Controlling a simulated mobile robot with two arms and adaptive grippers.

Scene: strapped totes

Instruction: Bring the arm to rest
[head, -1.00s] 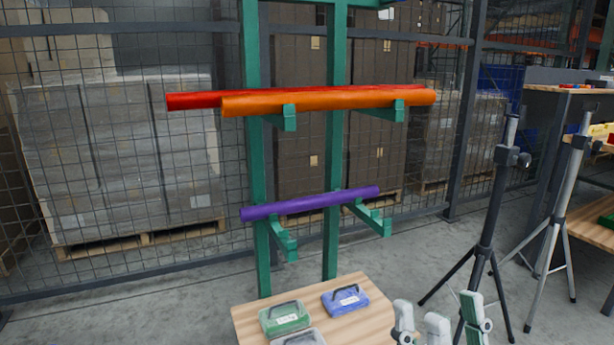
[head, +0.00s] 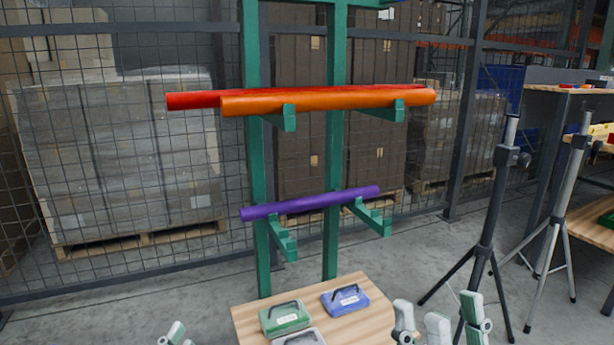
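My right gripper (head: 438,316) is at the bottom edge, right of centre, with its pale fingers pointing up. The fingers stand apart and nothing shows between them. It is beside the right edge of the wooden table top, apart from the cases there. My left gripper (head: 176,334) only just shows at the bottom edge, left of the table. Only pale fingertips with a green pad are in view, and the rest is cut off, so its opening cannot be judged.
A wooden table (head: 246,322) holds a green case (head: 285,317), a blue case (head: 345,299) and a grey case (head: 300,337). Behind it a green rack (head: 333,150) carries a red tube (head: 190,101), an orange tube (head: 330,100) and a purple tube (head: 310,203). Dark tripod (head: 487,235) stands right.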

